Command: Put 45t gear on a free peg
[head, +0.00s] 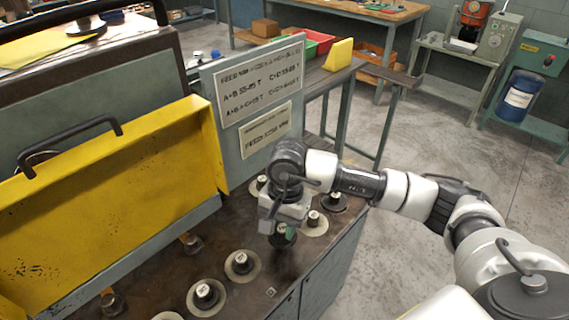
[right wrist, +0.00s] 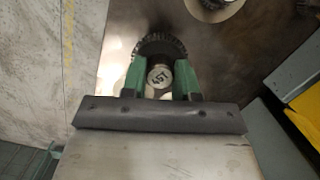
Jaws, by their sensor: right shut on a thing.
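My right gripper (head: 284,228) is over the dark bench top in the head view, pointing down, its arm coming in from the right. In the right wrist view its two green fingers (right wrist: 160,80) are shut on the hub of the 45t gear (right wrist: 154,46), a dark toothed gear marked "45T". In the head view the gear is mostly hidden by the gripper. I cannot tell whether it touches the bench or a peg. Pale round discs with capped dark hubs stand on the bench, such as one at the front (head: 206,296). My left gripper is not in view.
Another capped hub (head: 241,262) and one right of the gripper (head: 313,222) are close by. A sign panel (head: 228,150) stands behind, and a raised yellow cover (head: 120,205) is at left. The bench's right edge drops to open floor.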

